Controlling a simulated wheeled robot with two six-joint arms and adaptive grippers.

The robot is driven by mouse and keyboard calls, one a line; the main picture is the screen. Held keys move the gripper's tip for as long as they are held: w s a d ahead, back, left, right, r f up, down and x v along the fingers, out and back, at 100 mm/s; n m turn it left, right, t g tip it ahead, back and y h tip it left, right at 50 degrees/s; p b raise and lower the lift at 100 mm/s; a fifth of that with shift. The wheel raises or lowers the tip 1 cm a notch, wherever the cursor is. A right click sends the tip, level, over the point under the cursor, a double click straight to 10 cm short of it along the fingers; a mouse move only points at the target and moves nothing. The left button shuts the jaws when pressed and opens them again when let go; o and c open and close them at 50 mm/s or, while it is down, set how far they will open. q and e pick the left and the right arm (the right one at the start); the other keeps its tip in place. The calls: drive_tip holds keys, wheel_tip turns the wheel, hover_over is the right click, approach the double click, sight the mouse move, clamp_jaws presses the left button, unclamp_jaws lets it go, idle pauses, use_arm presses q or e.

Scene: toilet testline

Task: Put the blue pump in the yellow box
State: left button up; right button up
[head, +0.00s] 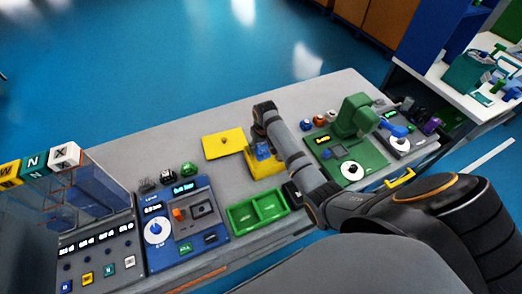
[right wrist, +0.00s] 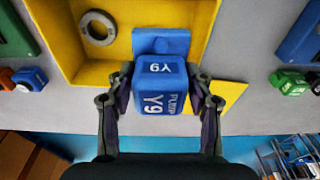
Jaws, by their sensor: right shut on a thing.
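The blue pump (right wrist: 156,97), a block marked "PUMP" and "Y9", is between the fingers of my right gripper (right wrist: 160,82), which is shut on it. In the right wrist view the yellow box (right wrist: 82,72) lies behind the pump, with a grey ring (right wrist: 97,28) inside. A flat blue part with a dark spot (right wrist: 160,41) shows just beyond the pump; I cannot tell if it belongs to it. In the head view my right gripper (head: 261,148) is over the yellow box (head: 267,172), and a little of the blue pump (head: 263,152) shows. My left gripper is out of view.
A flat yellow plate (head: 223,143) lies left of the box. A green tray (head: 257,210) stands in front of it. A blue test device (head: 187,222) is at the left, and a green machine (head: 352,150) is to the right. Small coloured parts stand near them.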

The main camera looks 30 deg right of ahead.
sight(261, 152)
wheel_tip(261, 152, down, 2)
drive_tip(key=shift+f, duration=0.2)
drive_tip(key=shift+f, duration=0.4)
drive_tip(key=shift+f, duration=0.25)
drive_tip(key=o, duration=1.5)
drive_tip(key=shift+s, duration=0.1)
drive_tip(key=shift+r, duration=0.1)
drive_tip(key=r, duration=0.4)
drive_tip(key=s+r+b, duration=0.1)
drive_tip(key=r, duration=0.8)
drive_tip(key=shift+s, duration=0.4)
